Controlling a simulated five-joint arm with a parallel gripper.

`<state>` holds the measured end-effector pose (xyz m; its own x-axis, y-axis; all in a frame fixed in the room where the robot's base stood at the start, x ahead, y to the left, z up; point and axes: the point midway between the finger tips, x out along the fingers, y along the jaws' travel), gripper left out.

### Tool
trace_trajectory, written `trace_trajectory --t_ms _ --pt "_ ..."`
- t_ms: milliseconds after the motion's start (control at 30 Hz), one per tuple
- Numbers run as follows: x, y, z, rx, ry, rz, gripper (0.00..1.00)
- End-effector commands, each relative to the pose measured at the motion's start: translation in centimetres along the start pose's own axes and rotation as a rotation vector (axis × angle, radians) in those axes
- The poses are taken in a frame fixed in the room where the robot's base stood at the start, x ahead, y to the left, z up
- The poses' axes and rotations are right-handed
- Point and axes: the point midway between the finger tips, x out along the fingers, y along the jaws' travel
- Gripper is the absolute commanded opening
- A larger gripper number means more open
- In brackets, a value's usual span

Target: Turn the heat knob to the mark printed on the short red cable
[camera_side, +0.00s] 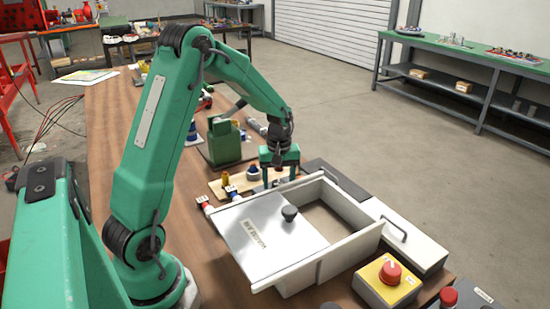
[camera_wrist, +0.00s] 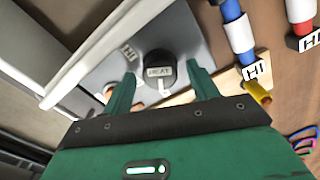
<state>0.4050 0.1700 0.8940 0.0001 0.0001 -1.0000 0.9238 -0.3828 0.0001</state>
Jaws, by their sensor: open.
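The heat knob (camera_wrist: 159,60) is round and dark, with a "HEAT" label and a white pointer toward the bottom of the wrist view. It sits on a grey plate (camera_wrist: 190,38). A white mark tag (camera_wrist: 127,52) is beside it. My gripper (camera_wrist: 161,73) is open, its green fingers on either side of the knob; I cannot tell whether they touch it. In the side view my gripper (camera_side: 277,181) hides the knob. A red cable piece (camera_wrist: 299,11) has a white tag (camera_wrist: 309,41), its print hard to read. It also shows in the side view (camera_side: 203,200).
A blue cable piece (camera_wrist: 237,28) bears another tag (camera_wrist: 256,70), near a yellow cylinder (camera_wrist: 258,94). A pale box (camera_side: 300,275) with a metal lid (camera_side: 262,240) stands close to my gripper. A green block (camera_side: 224,145) stands behind.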

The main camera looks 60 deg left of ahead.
Motion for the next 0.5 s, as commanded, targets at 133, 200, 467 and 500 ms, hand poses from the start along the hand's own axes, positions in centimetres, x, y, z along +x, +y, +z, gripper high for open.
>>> trace_trajectory --t_ms 133,200,467,500 --pt "0.36 -0.01 0.01 0.000 0.000 0.000 0.59" --pt "0.37 -0.01 0.01 0.000 0.000 0.000 0.59" --pt "0.34 -0.01 0.01 0.000 0.000 0.000 0.34" --pt "0.34 -0.01 0.01 0.000 0.000 0.000 0.26"
